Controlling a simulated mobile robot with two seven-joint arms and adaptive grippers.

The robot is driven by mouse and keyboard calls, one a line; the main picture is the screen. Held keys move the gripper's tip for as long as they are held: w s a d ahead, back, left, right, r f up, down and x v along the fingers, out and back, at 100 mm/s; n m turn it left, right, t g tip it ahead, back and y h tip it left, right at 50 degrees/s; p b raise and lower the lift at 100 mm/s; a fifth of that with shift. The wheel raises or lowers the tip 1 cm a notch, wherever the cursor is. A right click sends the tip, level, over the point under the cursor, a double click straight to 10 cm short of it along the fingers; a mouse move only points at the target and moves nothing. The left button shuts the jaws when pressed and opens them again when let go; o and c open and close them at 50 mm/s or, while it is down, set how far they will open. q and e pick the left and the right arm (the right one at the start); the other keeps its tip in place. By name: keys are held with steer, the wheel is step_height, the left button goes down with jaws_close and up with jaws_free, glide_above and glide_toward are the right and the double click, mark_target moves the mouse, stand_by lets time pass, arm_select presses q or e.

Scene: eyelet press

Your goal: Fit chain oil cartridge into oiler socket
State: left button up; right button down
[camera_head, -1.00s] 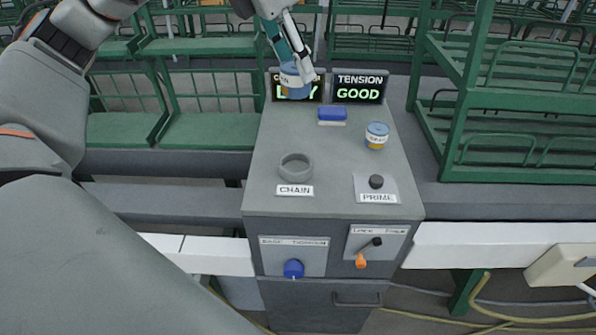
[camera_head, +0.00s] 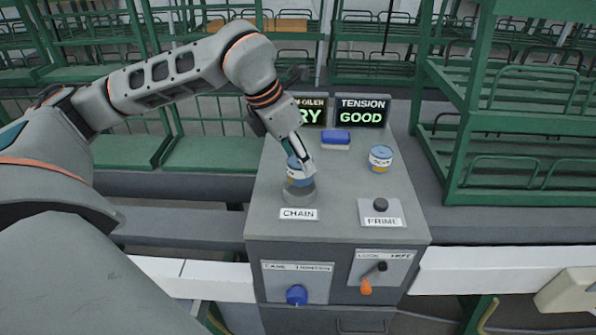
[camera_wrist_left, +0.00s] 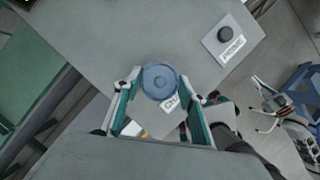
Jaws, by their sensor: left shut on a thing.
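My left gripper (camera_head: 304,168) is shut on a blue cartridge (camera_head: 293,173) with a pale label band. It holds the cartridge at the grey ring socket (camera_head: 301,194) behind the CHAIN label. I cannot tell whether the cartridge's lower end is inside the ring or just above it. In the left wrist view the cartridge's round blue top (camera_wrist_left: 160,81) sits between the two fingers (camera_wrist_left: 158,88) and hides the socket. Parts that look like my right gripper (camera_wrist_left: 268,118) show at the right of the wrist view, too unclear to read.
A second cartridge (camera_head: 380,158), blue and yellow, stands on the console's right. A blue block (camera_head: 336,137) lies at the back. The PRIME button (camera_head: 380,205) is right of the socket. A blue knob (camera_head: 297,295) and an orange-tipped lever (camera_head: 366,286) are on the front. The screen (camera_head: 360,113) reads TENSION GOOD.

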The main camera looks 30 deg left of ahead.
mark_target(298, 172)
arm_select(q)
steer(key=shift+f, duration=2)
steer(key=shift+f, duration=0.2)
steer(key=o, duration=1.2)
steer(key=shift+r, duration=0.1)
